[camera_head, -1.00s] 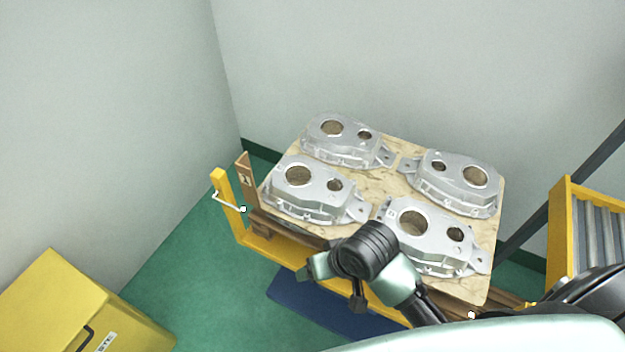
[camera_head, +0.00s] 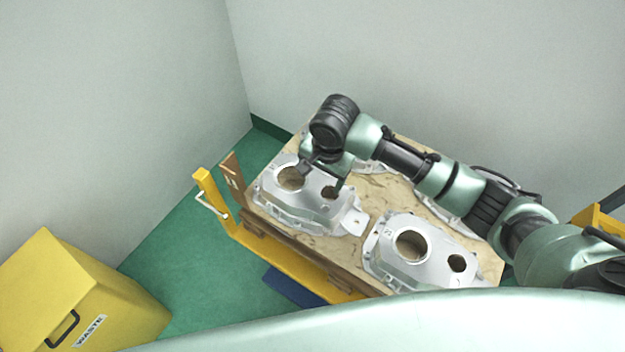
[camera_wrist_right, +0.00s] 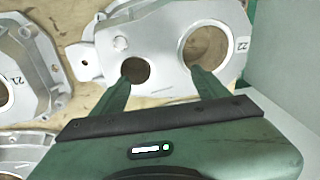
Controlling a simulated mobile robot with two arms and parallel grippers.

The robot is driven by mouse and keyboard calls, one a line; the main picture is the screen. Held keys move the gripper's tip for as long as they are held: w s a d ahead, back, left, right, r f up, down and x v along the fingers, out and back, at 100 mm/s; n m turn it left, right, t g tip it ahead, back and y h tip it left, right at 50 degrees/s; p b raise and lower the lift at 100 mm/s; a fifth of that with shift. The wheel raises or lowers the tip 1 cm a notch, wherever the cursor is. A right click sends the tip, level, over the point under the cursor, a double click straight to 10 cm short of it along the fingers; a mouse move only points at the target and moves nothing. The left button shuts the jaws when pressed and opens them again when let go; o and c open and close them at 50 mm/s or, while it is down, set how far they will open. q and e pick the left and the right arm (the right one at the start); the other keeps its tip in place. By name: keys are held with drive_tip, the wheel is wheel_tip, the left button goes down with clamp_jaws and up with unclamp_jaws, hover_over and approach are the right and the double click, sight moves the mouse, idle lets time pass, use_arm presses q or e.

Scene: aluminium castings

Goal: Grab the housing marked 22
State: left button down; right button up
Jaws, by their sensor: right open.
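The housing marked 22 (camera_wrist_right: 160,38) is a silver casting with one large and one small round hole; its mark shows at the right in the wrist view. In the head view it appears to be the front left casting (camera_head: 302,208), lying flat on the board, its mark too small to read there. My right gripper (camera_head: 323,177) is above this casting, near its two holes. In the wrist view my right gripper (camera_wrist_right: 166,70) is open, one finger at the small hole and one at the large hole, nothing held. Whether the fingertips touch is unclear. My left gripper is not in view.
A second housing (camera_head: 420,272) lies front right on the board (camera_head: 488,255); its mark resembles 21 in the wrist view (camera_wrist_right: 14,80). My right arm covers most of the rear castings. A yellow post (camera_head: 211,192) stands left of the board. A yellow waste box (camera_head: 95,285) is at the lower left.

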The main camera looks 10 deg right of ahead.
sight(313, 187)
drive_tip(key=f, duration=0.2)
drive_tip(key=a+f+p, duration=0.1)
drive_tip(key=f, duration=0.3)
drive_tip(key=shift+w+a, duration=0.15)
drive_tip(key=shift+a, duration=0.2)
drive_tip(key=shift+w+f, duration=0.1)
drive_tip(key=shift+f, duration=0.35)
clamp_jaws()
drive_tip(key=shift+w+a+r, duration=0.1)
drive_tip(key=shift+r, duration=0.1)
